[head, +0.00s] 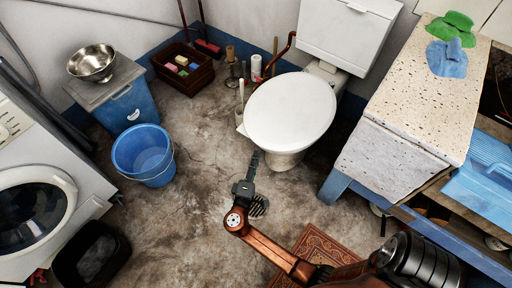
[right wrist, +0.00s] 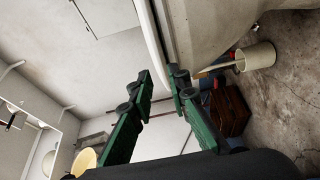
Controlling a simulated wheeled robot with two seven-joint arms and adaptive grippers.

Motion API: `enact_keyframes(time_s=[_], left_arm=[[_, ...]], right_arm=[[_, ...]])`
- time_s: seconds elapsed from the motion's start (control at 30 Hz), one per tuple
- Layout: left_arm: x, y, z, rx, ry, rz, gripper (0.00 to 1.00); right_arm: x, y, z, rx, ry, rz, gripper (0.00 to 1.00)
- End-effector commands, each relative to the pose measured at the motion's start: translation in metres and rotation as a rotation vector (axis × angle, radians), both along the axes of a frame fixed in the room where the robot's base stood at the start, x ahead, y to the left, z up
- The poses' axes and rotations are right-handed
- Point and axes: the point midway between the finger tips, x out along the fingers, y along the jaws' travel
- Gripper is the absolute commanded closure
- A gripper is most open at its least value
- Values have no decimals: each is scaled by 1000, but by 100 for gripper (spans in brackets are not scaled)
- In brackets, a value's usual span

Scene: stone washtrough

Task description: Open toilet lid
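The toilet (head: 285,158) stands at the back centre with its white oval lid (head: 290,110) down over the bowl. My right gripper (head: 255,158) is just in front of and below the lid's front left edge. In the right wrist view, its two green fingers (right wrist: 162,78) are apart with nothing between them. The lid's edge (right wrist: 153,40) and the pale bowl (right wrist: 205,25) lie just beyond the fingertips. I cannot tell whether a fingertip touches the lid. My left gripper is not in view.
A blue bucket (head: 143,152) and a washing machine (head: 35,190) stand on the left. A brush holder (head: 240,119) stands beside the toilet's left side. The stone washtrough (head: 395,160) is close on the right. The floor left of my right gripper is clear.

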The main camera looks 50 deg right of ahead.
Motion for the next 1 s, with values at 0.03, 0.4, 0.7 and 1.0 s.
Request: enact_keyframes(time_s=[0.03,0.4,0.7,1.0], left_arm=[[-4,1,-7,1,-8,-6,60],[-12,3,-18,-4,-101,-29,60],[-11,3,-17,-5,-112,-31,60],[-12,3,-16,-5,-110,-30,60]], right_arm=[[5,-8,-4,-1,0,0,84],[24,-46,-3,0,2,1,84],[26,-49,0,1,0,1,84],[25,-49,-1,1,0,1,100]])
